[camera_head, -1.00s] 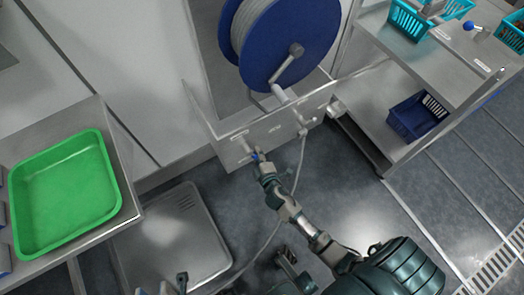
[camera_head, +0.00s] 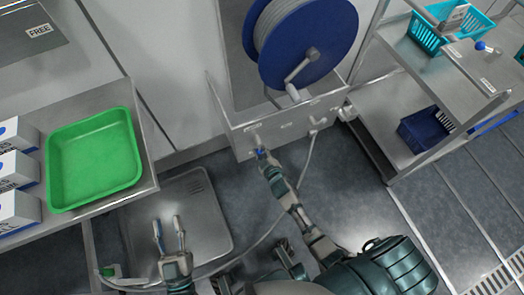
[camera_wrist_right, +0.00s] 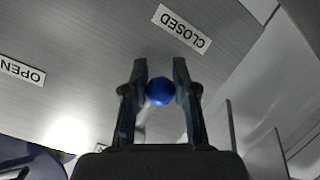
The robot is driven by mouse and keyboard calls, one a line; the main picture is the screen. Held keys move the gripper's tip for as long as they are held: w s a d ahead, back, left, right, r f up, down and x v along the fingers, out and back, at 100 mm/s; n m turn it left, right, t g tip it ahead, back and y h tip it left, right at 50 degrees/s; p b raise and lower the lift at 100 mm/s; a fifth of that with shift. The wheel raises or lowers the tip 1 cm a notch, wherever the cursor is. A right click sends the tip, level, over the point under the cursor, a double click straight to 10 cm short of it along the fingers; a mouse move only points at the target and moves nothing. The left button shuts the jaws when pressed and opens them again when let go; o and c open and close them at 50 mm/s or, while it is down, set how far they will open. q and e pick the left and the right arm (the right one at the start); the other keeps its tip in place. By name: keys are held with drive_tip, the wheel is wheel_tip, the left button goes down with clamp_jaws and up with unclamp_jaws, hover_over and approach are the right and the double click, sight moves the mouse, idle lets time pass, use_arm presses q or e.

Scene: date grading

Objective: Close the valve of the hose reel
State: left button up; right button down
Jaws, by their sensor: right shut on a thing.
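The hose reel (camera_head: 308,45) has blue discs and a crank, above a metal panel (camera_head: 290,128). My right gripper (camera_head: 261,154) is at the left part of this panel. In the right wrist view, its two fingers are shut on the blue ball knob (camera_wrist_right: 159,92) of the valve lever. The CLOSED label (camera_wrist_right: 182,28) is just above the knob in that view, and the OPEN label (camera_wrist_right: 22,70) is farther off to the left. The lever's stem is mostly hidden. My left gripper (camera_head: 169,236) is open and empty, over the grey floor tray.
A green tray (camera_head: 136,160) and white boxes (camera_head: 14,168) are on the left table. A steel shelf (camera_head: 465,75) at right holds a teal basket (camera_head: 428,42) and a dark blue basket (camera_head: 417,130). A hose (camera_head: 262,236) runs across the floor past the grey tray (camera_head: 205,215).

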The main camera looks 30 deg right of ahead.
drive_tip(key=shift+w+a+r, duration=0.25)
drive_tip(key=shift+a+r, duration=0.05)
drive_tip(key=shift+r, duration=0.35)
drive_tip(key=c, duration=1.2)
unclamp_jaws()
drive_tip(key=o, duration=0.3)
drive_tip(key=shift+a, duration=0.1)
use_arm(q)
drive_tip(key=shift+a+f, duration=0.1)
drive_tip(key=shift+a, duration=0.25)
use_arm(e)
drive_tip(key=shift+s+f, duration=0.2)
drive_tip(key=shift+s, duration=0.15)
use_arm(q)
drive_tip(key=shift+d, duration=0.15)
use_arm(e)
drive_tip(key=v, duration=1.1)
drive_tip(key=shift+s, duration=0.35)
